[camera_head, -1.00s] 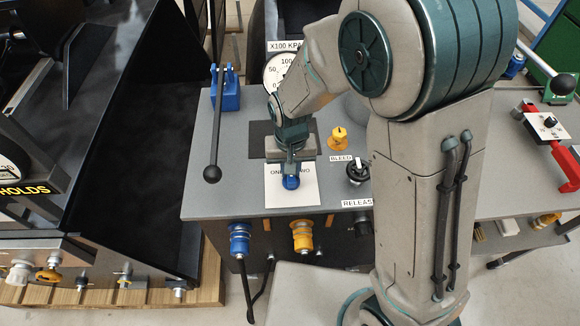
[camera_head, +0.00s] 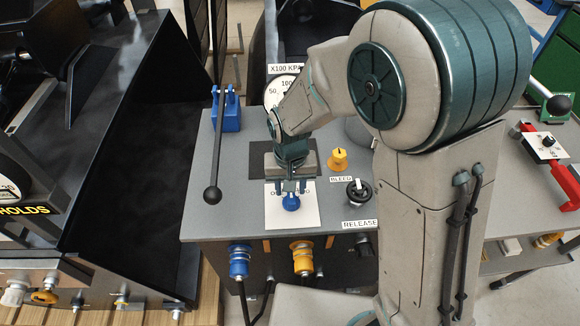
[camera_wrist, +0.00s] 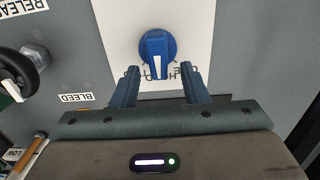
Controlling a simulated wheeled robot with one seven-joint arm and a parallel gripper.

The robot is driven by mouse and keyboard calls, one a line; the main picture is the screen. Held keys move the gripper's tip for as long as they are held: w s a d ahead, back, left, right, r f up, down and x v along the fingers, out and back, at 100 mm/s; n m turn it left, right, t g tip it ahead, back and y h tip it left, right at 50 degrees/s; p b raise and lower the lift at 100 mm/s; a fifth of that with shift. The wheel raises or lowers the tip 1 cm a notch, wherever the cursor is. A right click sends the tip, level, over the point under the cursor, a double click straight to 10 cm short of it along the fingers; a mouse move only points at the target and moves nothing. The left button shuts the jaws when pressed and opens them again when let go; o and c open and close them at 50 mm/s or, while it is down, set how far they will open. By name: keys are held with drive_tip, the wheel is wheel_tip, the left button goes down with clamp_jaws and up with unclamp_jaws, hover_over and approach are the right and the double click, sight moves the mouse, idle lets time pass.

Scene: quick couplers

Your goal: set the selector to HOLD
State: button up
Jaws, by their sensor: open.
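The selector is a blue knob (camera_head: 291,203) on a white card (camera_head: 277,216) on the grey bench top. In the wrist view the knob (camera_wrist: 157,45) has a white mark on the side facing my gripper, over lettering on the card that is partly covered. The head view shows part of the lettering behind the knob, with the fingers in front of it. My gripper (camera_head: 291,188) is open. In the wrist view its two blue fingers (camera_wrist: 160,70) stand apart, with the knob just beyond their tips and roughly centred between them. I cannot tell whether either finger touches it.
A yellow knob (camera_head: 338,160) by the BLEED label and a black knob (camera_head: 359,192) by the RELEASE label stand to the right. A blue-based lever (camera_head: 213,150) stands to the left. Blue (camera_head: 239,262) and yellow couplers (camera_head: 302,258) project from the bench front.

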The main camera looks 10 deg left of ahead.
wheel_tip(320, 180, up, 12)
drive_tip(key=shift+r, duration=0.2)
idle(0.5)
drive_tip(key=s+d+r+m+t, duration=0.1)
drive_tip(key=s+d, duration=0.3)
drive_tip(key=d, duration=0.7)
drive_tip(key=s+d+r+m+t, duration=0.1)
drive_tip(key=s+d, duration=0.3)
drive_tip(key=d, duration=0.7)
drive_tip(key=shift+s+d+r+m+t, duration=0.35)
drive_tip(key=shift+s+r+m+t, duration=0.05)
drive_tip(key=shift+r, duration=0.35)
